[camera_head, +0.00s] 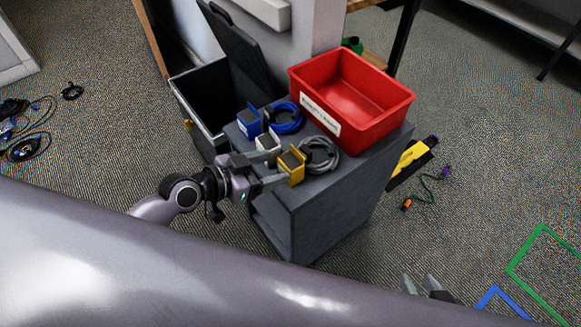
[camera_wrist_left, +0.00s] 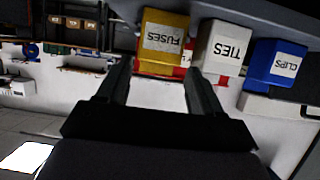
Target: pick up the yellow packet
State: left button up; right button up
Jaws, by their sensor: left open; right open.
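The yellow packet (camera_head: 291,166) stands at the front edge of the grey cabinet top. In the left wrist view it is labelled FUSES (camera_wrist_left: 163,40). My left gripper (camera_head: 275,170) is open, with its fingers pointing at the yellow packet from the left. In the left wrist view the fingertips (camera_wrist_left: 158,72) are spread to about the packet's width, and the packet is ahead of the gap. I cannot tell whether the tips reach past its near face. My right gripper (camera_head: 419,284) is open and empty at the bottom right, mostly hidden by my body.
The white TIES packet (camera_wrist_left: 221,48) stands beside the yellow one, then the blue CLIPS packet (camera_wrist_left: 273,64). A grey cable coil (camera_head: 319,155), a blue coil (camera_head: 287,118) and a red bin (camera_head: 352,92) share the cabinet top (camera_head: 340,178). A dark open bin (camera_head: 190,115) stands behind left.

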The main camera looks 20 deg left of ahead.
aim_at(289, 161)
pick_arm(q)
jog(key=shift+x, duration=1.95)
jog(key=shift+r, duration=0.15)
jog(key=shift+c, duration=0.3)
jog(key=c, duration=0.6)
jog(key=shift+r, duration=0.1)
